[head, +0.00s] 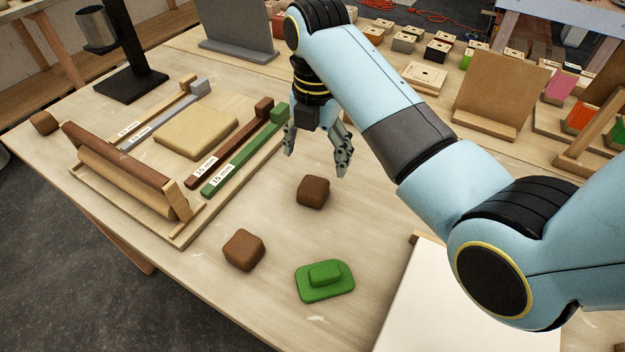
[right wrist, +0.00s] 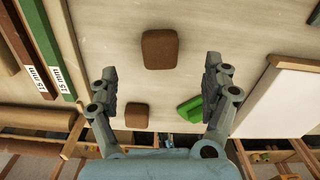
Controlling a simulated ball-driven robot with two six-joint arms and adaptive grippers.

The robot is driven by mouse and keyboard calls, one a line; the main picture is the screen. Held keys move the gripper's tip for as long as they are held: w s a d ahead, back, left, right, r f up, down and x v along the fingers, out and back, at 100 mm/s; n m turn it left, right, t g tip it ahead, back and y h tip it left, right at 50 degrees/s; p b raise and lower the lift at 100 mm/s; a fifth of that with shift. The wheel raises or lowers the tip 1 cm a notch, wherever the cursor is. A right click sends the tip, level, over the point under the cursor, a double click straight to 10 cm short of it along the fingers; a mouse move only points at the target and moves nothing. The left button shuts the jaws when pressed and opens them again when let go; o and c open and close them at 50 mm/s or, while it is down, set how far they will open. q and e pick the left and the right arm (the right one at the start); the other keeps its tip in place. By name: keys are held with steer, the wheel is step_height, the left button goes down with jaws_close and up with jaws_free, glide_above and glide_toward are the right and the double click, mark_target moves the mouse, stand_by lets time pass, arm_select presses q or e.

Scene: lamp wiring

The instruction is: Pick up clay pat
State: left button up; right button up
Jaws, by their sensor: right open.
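Several brown clay-like lumps lie on the table, and I cannot tell from the frames which piece is the clay pat. One brown lump (head: 313,192) is nearest my right gripper (head: 315,163); a second brown lump (head: 243,250) lies nearer the table's front edge. A flat green piece with a raised top (head: 324,283) lies to the right of the second lump. In the right wrist view my open, empty gripper (right wrist: 161,70) has the nearest brown lump (right wrist: 160,49) beyond and between its fingertips, not touched. My left gripper is not in view.
A wooden board with a roller (head: 125,170) stands at left, beside a beige slab (head: 196,131) and brown and green bars (head: 245,150) marked 15 mm. A third brown lump (head: 43,122) is at far left. A white panel (head: 450,300) lies at lower right. Several small boxes stand behind.

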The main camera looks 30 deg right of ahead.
mark_target(313, 184)
steer(key=shift+f, duration=1.4)
steer(key=f, duration=0.3)
steer(key=a+f, duration=0.1)
steer(key=shift+s+f+p, duration=0.2)
steer(key=shift+s+p, duration=0.1)
steer(key=shift+s, duration=0.05)
steer(key=shift+d+f, duration=0.1)
steer(key=shift+f, duration=0.15)
steer(key=c, duration=0.4)
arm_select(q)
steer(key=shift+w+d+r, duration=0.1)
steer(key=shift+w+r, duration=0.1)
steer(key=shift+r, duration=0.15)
arm_select(e)
steer(key=c, duration=1.1)
